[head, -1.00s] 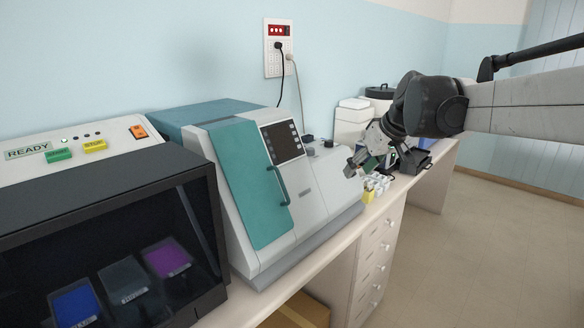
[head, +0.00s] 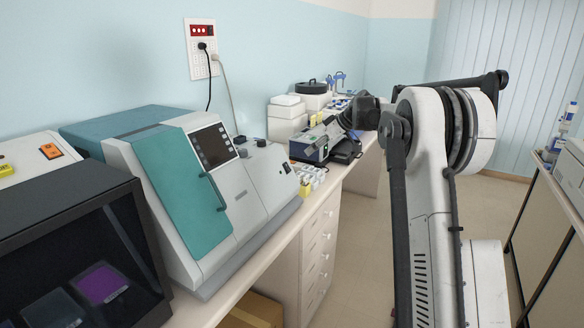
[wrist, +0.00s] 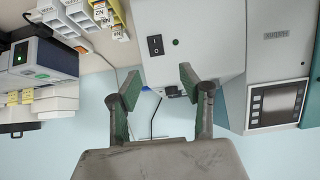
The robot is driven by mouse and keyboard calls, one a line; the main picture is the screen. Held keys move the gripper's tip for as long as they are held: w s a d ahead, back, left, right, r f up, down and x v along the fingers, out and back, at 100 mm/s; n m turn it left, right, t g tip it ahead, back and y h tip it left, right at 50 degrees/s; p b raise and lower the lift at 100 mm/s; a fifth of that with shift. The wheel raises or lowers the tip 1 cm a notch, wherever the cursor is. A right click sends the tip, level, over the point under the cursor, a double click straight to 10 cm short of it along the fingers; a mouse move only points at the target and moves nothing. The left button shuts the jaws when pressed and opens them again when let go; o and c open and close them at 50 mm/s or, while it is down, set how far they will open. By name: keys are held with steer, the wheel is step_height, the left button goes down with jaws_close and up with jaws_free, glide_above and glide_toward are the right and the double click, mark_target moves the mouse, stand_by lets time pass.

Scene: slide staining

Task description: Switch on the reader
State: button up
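A teal-and-grey machine (head: 175,190) with a dark screen (head: 213,145) stands on the bench in the head view; I take it to be the reader. The wrist view is upside down and shows the machine's pale side panel (wrist: 200,22), with a black rocker switch (wrist: 155,45) and a small dark green round light (wrist: 176,42) beside it. Its screen (wrist: 275,103) is dark there too. My gripper (wrist: 158,84) is open and empty, its green-padded fingers apart and pointing toward the panel. No contact with the switch shows. In the head view the fingers are hard to make out.
A small dark device with a green-lit display (wrist: 40,58) sits beside the machine. Small yellow and white boxes (wrist: 95,15) stand at the bench edge. White containers (head: 287,118) are behind. A dark-fronted cabinet (head: 75,240) stands at left. The floor aisle (head: 365,230) has free room.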

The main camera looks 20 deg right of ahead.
mark_target(289, 170)
steer(key=x, duration=0.4)
steer(key=p+x, duration=0.1)
steer(key=x, duration=0.4)
steer(key=d+x, duration=0.1)
steer(key=x, duration=0.4)
steer(key=shift+w+f, duration=0.25)
steer(key=shift+w, duration=0.05)
steer(key=shift+c, duration=0.3)
jaws_close()
steer(key=shift+s+f+t+y+b, duration=0.1)
steer(key=shift+f+t+y+b, duration=0.4)
steer(key=shift+b, duration=0.5)
steer(key=shift+t+y+b, duration=0.4)
steer(key=shift+b, duration=0.3)
steer(key=shift+r+t, duration=0.15)
steer(key=shift+t, duration=0.15)
